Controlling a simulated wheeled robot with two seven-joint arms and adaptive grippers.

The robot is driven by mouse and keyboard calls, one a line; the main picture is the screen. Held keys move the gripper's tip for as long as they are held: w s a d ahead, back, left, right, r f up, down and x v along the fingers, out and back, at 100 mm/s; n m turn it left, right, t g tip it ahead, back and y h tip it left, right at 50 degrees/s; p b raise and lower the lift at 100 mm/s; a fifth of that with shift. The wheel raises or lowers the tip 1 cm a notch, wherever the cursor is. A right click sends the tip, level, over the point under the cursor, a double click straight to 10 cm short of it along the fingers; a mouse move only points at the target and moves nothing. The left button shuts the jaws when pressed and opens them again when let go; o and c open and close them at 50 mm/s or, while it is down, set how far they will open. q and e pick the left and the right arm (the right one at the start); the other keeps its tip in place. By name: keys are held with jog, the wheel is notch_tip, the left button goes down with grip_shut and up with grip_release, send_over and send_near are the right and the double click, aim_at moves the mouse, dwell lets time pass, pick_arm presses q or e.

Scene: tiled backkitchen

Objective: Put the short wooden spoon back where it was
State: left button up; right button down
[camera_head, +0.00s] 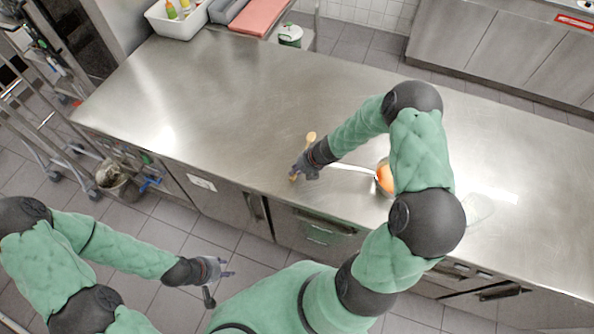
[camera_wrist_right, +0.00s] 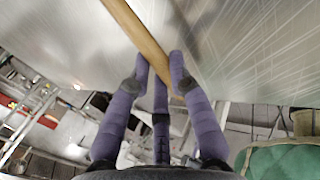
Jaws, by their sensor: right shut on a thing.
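The short wooden spoon (camera_head: 311,136) is in my right gripper (camera_head: 299,172), over the steel counter near its front edge. Its pale end shows behind the gripper and a bit of it shows in front. In the right wrist view the wooden handle (camera_wrist_right: 138,32) runs slantwise between the purple fingers of the right gripper (camera_wrist_right: 162,75), which are shut on it. Whether the spoon touches the counter is hard to tell. My left gripper (camera_head: 219,281) is empty, with its fingers apart, over the floor in front of the counter.
A pan with orange contents (camera_head: 384,177) stands right of my right gripper, partly hidden by my arm, its handle pointing left. A clear dish (camera_head: 479,209) lies further right. A white bin with bottles (camera_head: 178,22) is at the back left. The left counter (camera_head: 190,95) is bare.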

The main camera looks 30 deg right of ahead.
jog(key=shift+f, duration=0.3)
jog(key=shift+f+b, duration=0.25)
jog(key=shift+b, duration=0.1)
jog(key=shift+s+a+f, duration=0.1)
jog(key=shift+s+f, duration=0.1)
jog(key=shift+s, duration=0.05)
jog(key=c, duration=1.4)
grip_release()
jog(key=shift+f, duration=0.15)
jog(key=shift+w, duration=0.1)
